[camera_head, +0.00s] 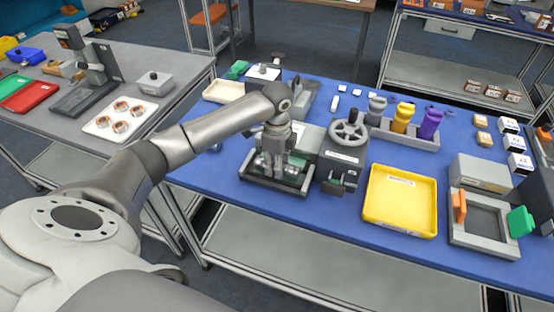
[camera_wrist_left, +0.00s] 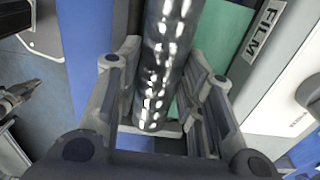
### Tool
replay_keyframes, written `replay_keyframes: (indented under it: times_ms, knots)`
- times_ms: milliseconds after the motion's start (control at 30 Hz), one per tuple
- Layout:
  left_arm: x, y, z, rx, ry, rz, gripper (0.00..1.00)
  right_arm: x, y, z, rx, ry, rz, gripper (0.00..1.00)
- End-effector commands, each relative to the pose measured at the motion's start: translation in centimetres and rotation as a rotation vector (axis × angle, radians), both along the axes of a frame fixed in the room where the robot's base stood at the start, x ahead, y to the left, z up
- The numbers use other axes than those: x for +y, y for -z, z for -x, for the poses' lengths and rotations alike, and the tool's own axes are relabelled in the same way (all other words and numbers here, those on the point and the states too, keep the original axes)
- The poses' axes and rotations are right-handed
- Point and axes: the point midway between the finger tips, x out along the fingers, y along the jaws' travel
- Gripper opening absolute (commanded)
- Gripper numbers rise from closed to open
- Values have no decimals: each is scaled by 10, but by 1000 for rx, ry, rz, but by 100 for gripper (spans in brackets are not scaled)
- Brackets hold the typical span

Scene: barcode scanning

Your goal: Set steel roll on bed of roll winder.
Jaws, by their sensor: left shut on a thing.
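The steel roll (camera_wrist_left: 160,65) is a shiny, dark-reflecting metal cylinder between the fingers of my left gripper (camera_wrist_left: 165,110) in the left wrist view. My left gripper also shows in the head view (camera_head: 272,168), pointing down over the bed of the roll winder (camera_head: 262,182). The roll winder (camera_head: 320,148) is a grey machine with a handwheel (camera_head: 348,131) at its right. Green bed surface (camera_wrist_left: 222,35) shows beside the roll in the wrist view. The gripper hides much of the roll in the head view, and I cannot tell whether the roll touches the bed.
A yellow tray (camera_head: 400,205) lies right of the winder on the blue table (camera_head: 345,215). A grey frame fixture (camera_head: 485,222) stands farther right. Coloured bottles (camera_head: 402,117) stand in a rack behind. A cream tray (camera_head: 222,90) is at the table's back left.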

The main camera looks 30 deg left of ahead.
Motion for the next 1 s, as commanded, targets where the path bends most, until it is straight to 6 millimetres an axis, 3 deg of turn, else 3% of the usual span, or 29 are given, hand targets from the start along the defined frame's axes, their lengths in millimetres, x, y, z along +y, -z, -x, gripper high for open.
replay_keyframes:
  times_ms: [333, 367, 500, 833, 1000]
  knots:
    - [0, 4, -1, -2, 0, 1, 0, 4, 3, 1, 1, -2, -5, 0]
    - [0, 4, 0, -1, 0, 1, 38, 5, 3, 1, 1, -3, -6, 0]
    - [0, 4, 0, 0, -1, 1, 56, 6, 2, 0, 1, -2, -8, 0]
    - [0, 2, 0, -1, -1, 1, 57, 6, 1, 1, 1, -2, -8, 0]
    - [0, -13, -2, -6, -1, 2, 57, 6, 7, 1, 1, -2, -7, 0]
